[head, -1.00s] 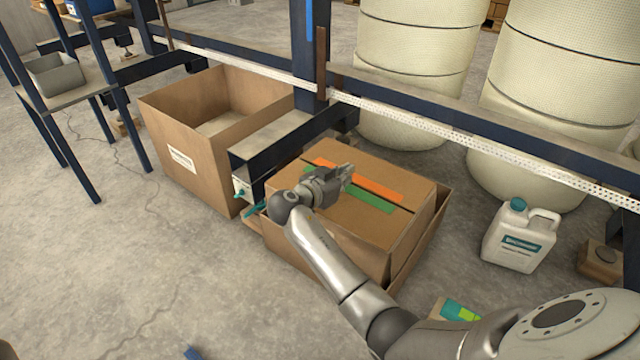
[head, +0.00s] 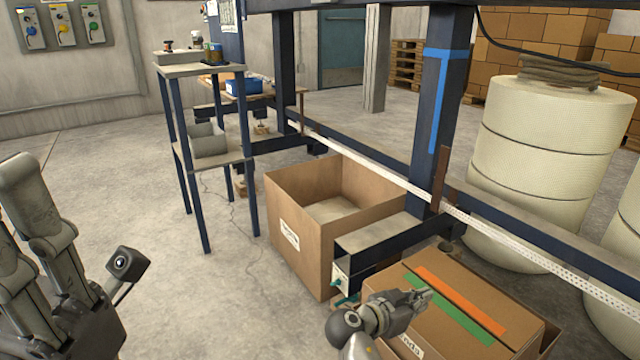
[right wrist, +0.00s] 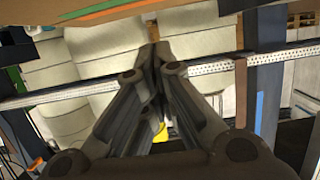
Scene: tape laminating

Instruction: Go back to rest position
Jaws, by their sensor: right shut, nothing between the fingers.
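My right gripper (head: 426,297) is shut and empty in the head view, over the left part of a closed cardboard box (head: 525,322) at the lower right. An orange strip (head: 462,300) and a green strip (head: 455,313) lie across the box top. In the right wrist view, the shut fingertips (right wrist: 159,52) meet with nothing between them, and a box edge crosses the top. My left gripper (head: 18,205) stands raised at the lower left of the head view, cut off by the frame. Its finger gap is unclear.
An open cardboard box (head: 295,205) stands left of the taped box. A dark blue frame post (head: 440,110) and a white perforated rail (head: 500,230) run behind them. A shelf stand (head: 207,155) is farther left. Large cream rolls (head: 548,150) stand behind. Grey floor is clear centre left.

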